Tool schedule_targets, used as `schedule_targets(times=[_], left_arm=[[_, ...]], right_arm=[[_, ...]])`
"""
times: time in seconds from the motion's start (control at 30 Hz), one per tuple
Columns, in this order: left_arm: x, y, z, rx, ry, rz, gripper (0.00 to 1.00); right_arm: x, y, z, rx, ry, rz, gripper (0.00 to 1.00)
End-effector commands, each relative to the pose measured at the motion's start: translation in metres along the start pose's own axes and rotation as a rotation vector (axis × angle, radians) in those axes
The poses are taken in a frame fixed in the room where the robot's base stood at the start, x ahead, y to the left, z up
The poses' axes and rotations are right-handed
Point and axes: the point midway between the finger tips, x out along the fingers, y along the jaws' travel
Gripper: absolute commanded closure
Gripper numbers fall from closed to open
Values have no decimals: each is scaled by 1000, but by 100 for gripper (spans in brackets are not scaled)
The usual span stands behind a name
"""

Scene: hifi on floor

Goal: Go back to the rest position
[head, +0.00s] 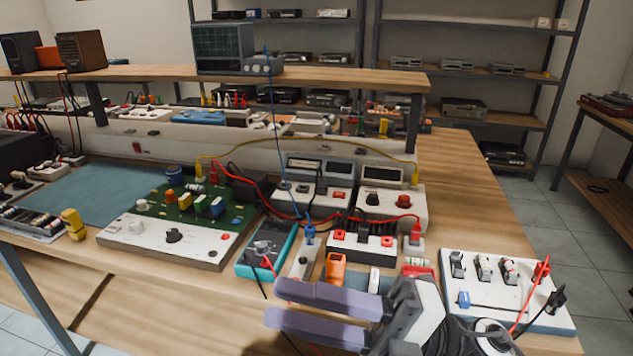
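My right gripper (272,304) is low in the head view, over the front edge of the workbench (475,200). Its two purple-grey fingers point left and stand apart, with nothing seen held between them. It is in front of the teal-edged multimeter (255,262) and an orange-topped item (335,268). A thin black cable runs down close to the fingertips; I cannot tell whether it touches them. My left gripper is not in view.
A white switch panel (465,262) with red and black leads is close right of my gripper. A green circuit board (190,208) and power supplies (392,205) stand behind. A raised shelf (350,77) crosses the bench. Floor (560,235) is clear at right.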

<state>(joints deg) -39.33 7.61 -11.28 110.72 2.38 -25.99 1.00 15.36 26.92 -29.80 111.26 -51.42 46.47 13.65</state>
Motion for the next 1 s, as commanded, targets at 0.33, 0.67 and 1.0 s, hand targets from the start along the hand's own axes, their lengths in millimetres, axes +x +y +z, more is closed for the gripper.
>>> schedule_targets(times=[0.33,0.67,1.0], left_arm=[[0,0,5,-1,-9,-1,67],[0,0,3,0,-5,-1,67],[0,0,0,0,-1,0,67]], right_arm=[[-160,-124,98,775,-973,452,70],[-278,-296,6,1325,-1559,441,70],[-301,-342,-48,1501,-1712,402,70]])
